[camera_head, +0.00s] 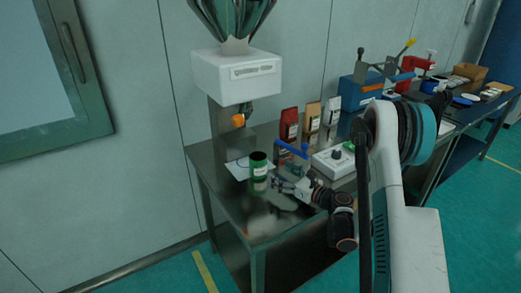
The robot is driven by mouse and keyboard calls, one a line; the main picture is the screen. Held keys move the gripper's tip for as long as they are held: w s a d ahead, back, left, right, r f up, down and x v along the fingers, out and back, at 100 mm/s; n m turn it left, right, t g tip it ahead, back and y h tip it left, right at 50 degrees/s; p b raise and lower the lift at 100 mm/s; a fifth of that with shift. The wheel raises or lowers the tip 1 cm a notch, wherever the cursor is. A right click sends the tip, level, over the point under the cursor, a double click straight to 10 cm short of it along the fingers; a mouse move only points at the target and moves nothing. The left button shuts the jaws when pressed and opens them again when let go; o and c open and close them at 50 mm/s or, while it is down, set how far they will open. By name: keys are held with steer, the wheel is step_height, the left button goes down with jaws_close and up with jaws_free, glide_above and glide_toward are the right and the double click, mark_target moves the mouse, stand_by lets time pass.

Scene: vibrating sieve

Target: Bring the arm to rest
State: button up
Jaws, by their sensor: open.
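My gripper (282,186) is open and empty, low over the metal table (262,222) near its left end. My arm comes in from the right side of the picture and bends down to the gripper. A green cylindrical container (258,166) with a pale label stands upright on the table, just left of and behind the fingertips. A small gap seems to lie between them, though depth is hard to tell.
A blue-handled device (291,149), a white control box (335,161) and several upright bags (289,124) stand behind my gripper. A blue machine (357,92) is farther right. The table's front left is clear.

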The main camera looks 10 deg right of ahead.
steer(key=s+a+r+n+g+h, duration=0.2)
steer(key=s+a+r+n+g, duration=0.15)
steer(key=s+r+n, duration=0.3)
steer(key=s+a+r+n+g+h, duration=0.1)
steer(key=s+a+r+n+g, duration=0.2)
steer(key=s+a+r+n, duration=0.35)
steer(key=s+d+r+n+h, duration=0.1)
steer(key=s+n+h, duration=0.1)
steer(key=s+n, duration=0.3)
steer(key=s+d+r+n+g+h, duration=0.1)
steer(key=s+n+h, duration=0.1)
steer(key=s+n, duration=0.4)
steer(key=s+d+r+n+h, duration=0.1)
steer(key=s+n, duration=0.4)
steer(key=s, duration=0.8)
steer(key=shift+d+r+h, duration=0.15)
steer(key=shift+d+h, duration=0.15)
steer(key=shift+h, duration=0.6)
steer(key=shift+s, duration=0.1)
